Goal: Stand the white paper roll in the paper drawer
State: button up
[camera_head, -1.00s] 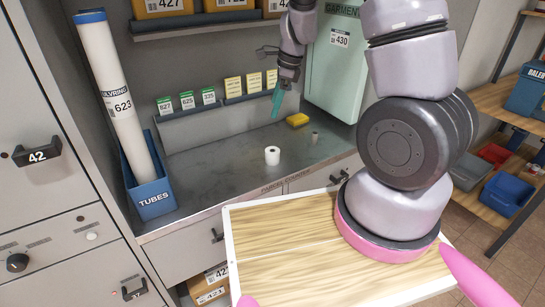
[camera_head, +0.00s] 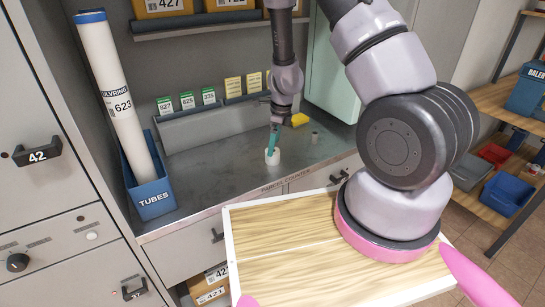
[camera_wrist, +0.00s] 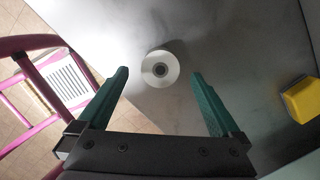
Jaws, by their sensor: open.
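The white paper roll (camera_head: 273,158) stands upright on the metal parcel counter (camera_head: 215,172), near its front edge. In the wrist view the roll (camera_wrist: 160,69) is seen end-on from above, with its dark core hole in the middle. My gripper (camera_head: 272,149) points down over the roll in the head view. In the wrist view its two teal fingers are spread wide, with the roll between their lines and just beyond the tips (camera_wrist: 160,76). Nothing is held. Drawer fronts show below the counter, but I cannot tell which is the paper drawer.
A yellow block (camera_head: 299,120) and a small grey cylinder (camera_head: 315,137) are on the counter to the right. A blue TUBES bin (camera_head: 153,197) holds a tall tube at left. A wooden tray (camera_head: 285,268) is in front.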

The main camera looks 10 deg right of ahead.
aim_at(278, 149)
jog(key=shift+w+a+f, duration=0.1)
jog(key=shift+a+f, duration=0.05)
jog(key=shift+f, duration=1.15)
grip_shut()
notch_tip(278, 149, up, 9)
jog(key=d+r+n+g, duration=0.1)
jog(key=d+n, duration=0.3)
jog(key=n, duration=0.7)
jog(key=w+d+r+n+g+h, duration=0.1)
jog(key=d+n, duration=0.4)
jog(key=n, duration=0.7)
jog(key=shift+w+d+n+h, duration=0.15)
jog(key=shift+w+n+h, duration=0.15)
